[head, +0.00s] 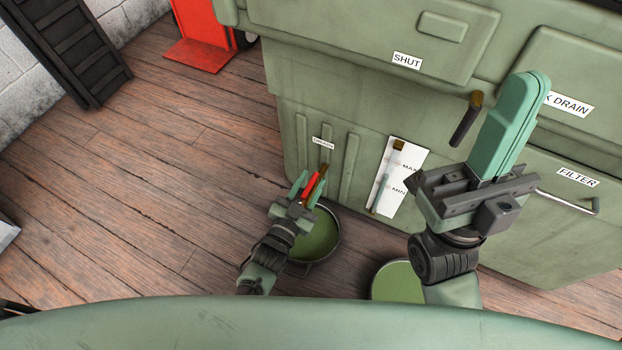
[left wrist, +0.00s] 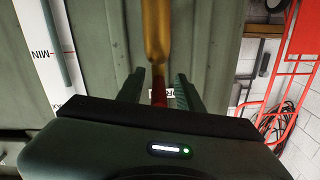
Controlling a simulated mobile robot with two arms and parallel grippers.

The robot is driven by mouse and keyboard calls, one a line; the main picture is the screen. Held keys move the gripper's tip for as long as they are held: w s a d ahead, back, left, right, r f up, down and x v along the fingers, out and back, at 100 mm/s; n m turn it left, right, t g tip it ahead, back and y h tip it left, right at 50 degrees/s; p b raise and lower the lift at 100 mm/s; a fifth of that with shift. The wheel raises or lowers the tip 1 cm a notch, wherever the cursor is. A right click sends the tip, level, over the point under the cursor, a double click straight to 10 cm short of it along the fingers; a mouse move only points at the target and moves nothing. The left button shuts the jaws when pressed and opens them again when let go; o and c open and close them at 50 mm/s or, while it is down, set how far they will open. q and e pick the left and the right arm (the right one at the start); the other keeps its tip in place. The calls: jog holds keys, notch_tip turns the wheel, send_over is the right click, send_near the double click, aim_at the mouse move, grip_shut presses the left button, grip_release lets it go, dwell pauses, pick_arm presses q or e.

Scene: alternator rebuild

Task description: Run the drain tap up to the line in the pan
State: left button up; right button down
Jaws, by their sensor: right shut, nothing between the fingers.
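The drain tap has a red handle (head: 314,186) and a brass part, low on the front of the green cabinet. My left gripper (head: 309,183) is at the tap, with its fingers on either side of the red handle. In the left wrist view, the handle (left wrist: 158,90) stands between the fingers (left wrist: 158,92) with narrow gaps showing, so they look open around it. A round pan (head: 318,238) with a green inside stands on the floor below, partly hidden by my left arm. No line shows in it. My right gripper (head: 533,85) is shut and empty, raised before the cabinet.
A white MAX/MIN gauge plate (head: 399,172) is right of the tap. A second green-filled pan (head: 399,281) stands at the lower middle. A dark lever (head: 466,120) is beside my right gripper. A red hand truck (head: 200,35) stands behind left.

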pick_arm(q)
jog(key=p+v, duration=0.2)
jog(key=v, duration=0.5)
